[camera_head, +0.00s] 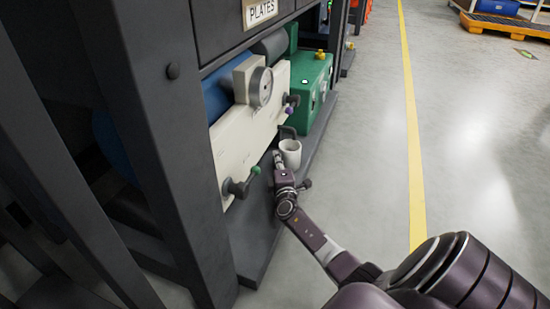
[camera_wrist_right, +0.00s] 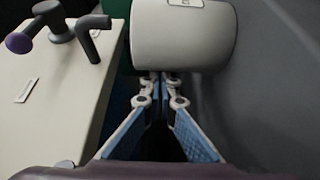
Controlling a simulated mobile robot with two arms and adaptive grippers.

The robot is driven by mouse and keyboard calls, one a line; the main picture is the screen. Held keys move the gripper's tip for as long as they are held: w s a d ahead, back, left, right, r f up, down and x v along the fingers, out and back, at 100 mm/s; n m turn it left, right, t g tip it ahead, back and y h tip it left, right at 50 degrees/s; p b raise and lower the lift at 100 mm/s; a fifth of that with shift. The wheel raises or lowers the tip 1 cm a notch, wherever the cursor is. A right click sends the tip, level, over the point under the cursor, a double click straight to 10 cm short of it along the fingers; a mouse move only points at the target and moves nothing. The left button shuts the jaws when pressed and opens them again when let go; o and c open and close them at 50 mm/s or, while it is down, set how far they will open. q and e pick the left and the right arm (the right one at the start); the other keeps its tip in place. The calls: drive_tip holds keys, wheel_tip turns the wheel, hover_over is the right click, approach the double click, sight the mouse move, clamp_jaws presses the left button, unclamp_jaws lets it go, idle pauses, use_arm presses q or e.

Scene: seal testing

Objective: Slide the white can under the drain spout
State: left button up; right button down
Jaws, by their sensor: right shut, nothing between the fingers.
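The white can (camera_head: 290,152) stands upright on the dark ledge, with its open top showing in the head view. In the right wrist view the can (camera_wrist_right: 183,35) fills the top middle. The dark drain spout (camera_head: 287,132) sits just behind the can in the head view. In the wrist view the bent spout (camera_wrist_right: 88,38) is left of the can, with a gap between them. My right gripper (camera_head: 278,157) is shut and empty, its tips close against the can's near side; contact is unclear. Its blue-padded fingers (camera_wrist_right: 158,85) converge at the can. My left gripper is out of view.
The cream panel (camera_head: 240,145) with a gauge (camera_head: 260,87) borders the ledge (camera_head: 262,215) on the left. A green-handled valve (camera_head: 243,182) and a purple-knobbed valve (camera_head: 290,104) stick out from it. A green box (camera_head: 309,80) stands behind. Open floor lies to the right.

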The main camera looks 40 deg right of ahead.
drive_tip(key=shift+s+d, duration=0.5)
drive_tip(key=shift+s, duration=0.15)
drive_tip(key=shift+a, duration=0.1)
drive_tip(key=shift+s+a+f, duration=0.1)
drive_tip(key=shift+s+a, duration=0.05)
drive_tip(key=shift+s, duration=0.05)
drive_tip(key=shift+v, duration=3.45)
